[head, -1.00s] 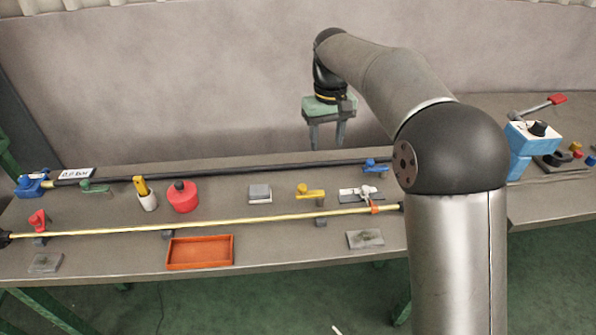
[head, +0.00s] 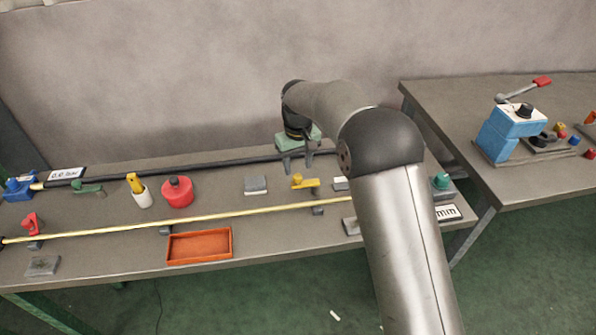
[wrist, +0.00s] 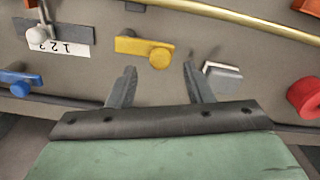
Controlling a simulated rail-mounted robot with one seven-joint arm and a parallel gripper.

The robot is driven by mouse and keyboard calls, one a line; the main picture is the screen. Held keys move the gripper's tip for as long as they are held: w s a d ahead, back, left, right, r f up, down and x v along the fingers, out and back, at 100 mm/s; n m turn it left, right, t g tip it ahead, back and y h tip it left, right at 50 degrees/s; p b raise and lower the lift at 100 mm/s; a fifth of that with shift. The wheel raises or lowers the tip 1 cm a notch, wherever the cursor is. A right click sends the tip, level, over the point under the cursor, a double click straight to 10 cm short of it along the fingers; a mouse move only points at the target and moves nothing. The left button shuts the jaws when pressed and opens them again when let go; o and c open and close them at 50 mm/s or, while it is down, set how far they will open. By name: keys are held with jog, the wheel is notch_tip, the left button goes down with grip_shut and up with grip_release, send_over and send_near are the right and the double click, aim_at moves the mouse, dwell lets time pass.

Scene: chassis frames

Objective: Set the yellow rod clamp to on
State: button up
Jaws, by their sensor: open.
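The yellow rod clamp (head: 305,182) is a small lever with a round knob, on the bench behind the brass rod. In the wrist view the yellow clamp (wrist: 145,48) lies just beyond my fingertips, its round knob on the right and its arm pointing left. My gripper (head: 298,166) hangs above and behind it, apart from it. In the wrist view my gripper (wrist: 159,70) is open and empty, its fingers spread with bare bench between them.
A grey-white block (wrist: 221,77) sits close to one finger. A brass rod (head: 190,220) runs along the front and a black rod (head: 170,168) along the back. A red knobbed pot (head: 177,193) and an orange tray (head: 199,245) stand left. A blue lever device (head: 512,132) is far right.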

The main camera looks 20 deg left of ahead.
aim_at(298, 177)
jog(key=shift+f, duration=1.9)
grip_shut()
